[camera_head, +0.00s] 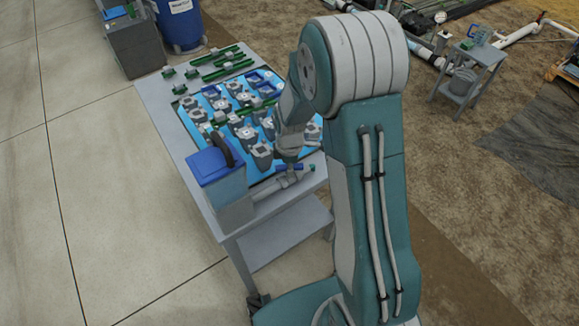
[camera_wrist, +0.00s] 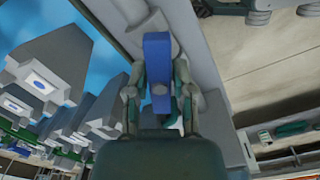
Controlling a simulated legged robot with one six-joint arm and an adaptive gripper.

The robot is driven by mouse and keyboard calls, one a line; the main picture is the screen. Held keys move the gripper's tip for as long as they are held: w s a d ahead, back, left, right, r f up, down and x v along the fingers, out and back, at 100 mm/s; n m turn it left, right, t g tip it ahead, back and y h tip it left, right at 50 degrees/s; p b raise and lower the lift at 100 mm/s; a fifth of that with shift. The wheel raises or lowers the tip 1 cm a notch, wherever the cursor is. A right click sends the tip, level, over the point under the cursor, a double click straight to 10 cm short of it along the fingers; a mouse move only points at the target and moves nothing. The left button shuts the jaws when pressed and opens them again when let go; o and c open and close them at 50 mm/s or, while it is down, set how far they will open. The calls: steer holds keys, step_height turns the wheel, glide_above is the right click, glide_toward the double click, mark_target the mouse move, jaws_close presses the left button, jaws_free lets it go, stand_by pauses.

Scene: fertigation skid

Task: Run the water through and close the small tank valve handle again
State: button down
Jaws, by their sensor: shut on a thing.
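The small tank (camera_head: 222,200) is a grey box with a blue lid (camera_head: 208,164) and a dark handle, at the front corner of the table. A grey outlet pipe (camera_head: 268,193) runs from it to the right along the table edge. The blue valve handle (camera_head: 293,167) sits on this pipe. In the wrist view the valve handle (camera_wrist: 157,62) stands between my fingers, roughly in line with the pipe. My gripper (camera_wrist: 157,85) is shut on it; in the head view my gripper (camera_head: 289,158) comes down from above. No water flow can be made out.
A blue tray (camera_head: 212,146) with several grey fittings covers the grey table (camera_head: 174,118) behind the pipe. Green parts lie at its far end. A blue barrel (camera_head: 181,28) and a grey bin (camera_head: 135,45) stand beyond. A small side table (camera_head: 484,54) is at upper right.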

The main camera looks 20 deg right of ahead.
steer(key=n, duration=0.7)
steer(key=shift+f, duration=0.1)
steer(key=shift+c, duration=2.1)
jaws_free()
step_height(320, 180, up, 10)
steer(key=shift+r, duration=0.1)
